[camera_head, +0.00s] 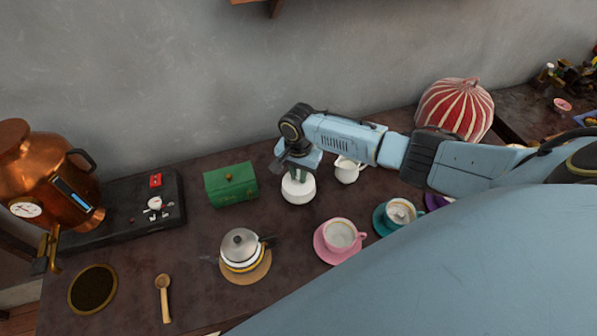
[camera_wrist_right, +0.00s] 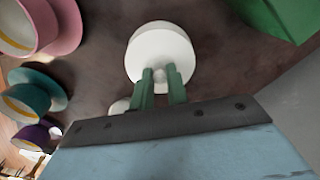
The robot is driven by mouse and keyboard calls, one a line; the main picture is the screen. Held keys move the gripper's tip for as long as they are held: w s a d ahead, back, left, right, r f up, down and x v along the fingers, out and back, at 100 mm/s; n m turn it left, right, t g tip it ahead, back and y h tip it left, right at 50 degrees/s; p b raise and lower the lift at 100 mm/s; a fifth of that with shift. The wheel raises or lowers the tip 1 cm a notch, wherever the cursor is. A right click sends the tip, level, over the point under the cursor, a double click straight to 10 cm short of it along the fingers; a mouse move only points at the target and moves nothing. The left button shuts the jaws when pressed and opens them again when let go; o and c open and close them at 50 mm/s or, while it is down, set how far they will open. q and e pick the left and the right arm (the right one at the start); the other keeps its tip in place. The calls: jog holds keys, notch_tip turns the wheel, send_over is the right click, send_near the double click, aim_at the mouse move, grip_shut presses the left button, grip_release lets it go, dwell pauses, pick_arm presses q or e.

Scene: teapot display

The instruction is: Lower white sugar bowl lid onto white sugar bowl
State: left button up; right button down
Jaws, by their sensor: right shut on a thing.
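The white sugar bowl (camera_head: 298,191) stands on the dark table below my right gripper (camera_head: 295,172). In the right wrist view, my right gripper (camera_wrist_right: 160,78) has its green fingers shut on the small knob of the white sugar bowl lid (camera_wrist_right: 160,48). The round white lid fills the spot in front of the fingers and hides most of the bowl beneath. In the head view the gripper covers the lid, and I cannot tell whether lid and bowl touch. My left gripper is not in view.
A green box (camera_head: 231,185) stands left of the bowl and a white creamer (camera_head: 347,170) close on its right. A pink cup (camera_head: 341,234), a teal saucer (camera_head: 383,222) and a teapot (camera_head: 241,247) are nearer the front. A red striped cosy (camera_head: 455,108) stands behind my right arm.

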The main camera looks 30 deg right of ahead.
jog(key=c, duration=0.7)
grip_release()
notch_tip(320, 180, up, 7)
jog(key=p, duration=0.8)
dwell(0.6)
